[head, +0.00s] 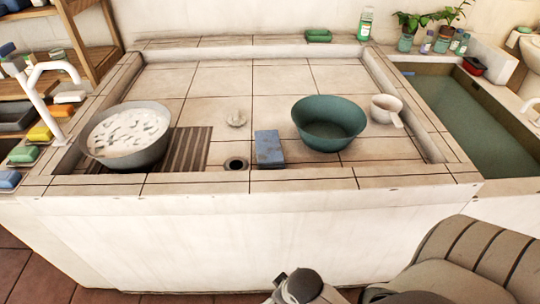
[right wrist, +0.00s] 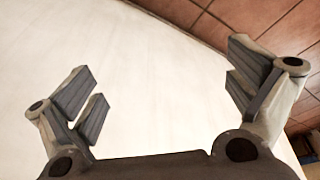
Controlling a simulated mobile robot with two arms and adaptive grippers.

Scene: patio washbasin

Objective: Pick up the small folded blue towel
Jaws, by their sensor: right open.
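The small folded blue towel (head: 269,148) lies flat in the tiled basin (head: 215,80), near its front edge, in the head view. It sits just right of the round drain hole (head: 235,164) and left of a green bowl (head: 329,122). My right gripper (right wrist: 163,85) is open and empty in the right wrist view, in front of a plain white surface. The towel does not show in that view. In the head view parts of my right arm show at the bottom, below the basin's front rim. My left gripper is not in view.
A grey basin of foamy water (head: 128,130) stands at left beside a ribbed washboard area (head: 187,149). A white dipper (head: 386,108) is right of the green bowl. The basin has a raised front rim (head: 250,184).

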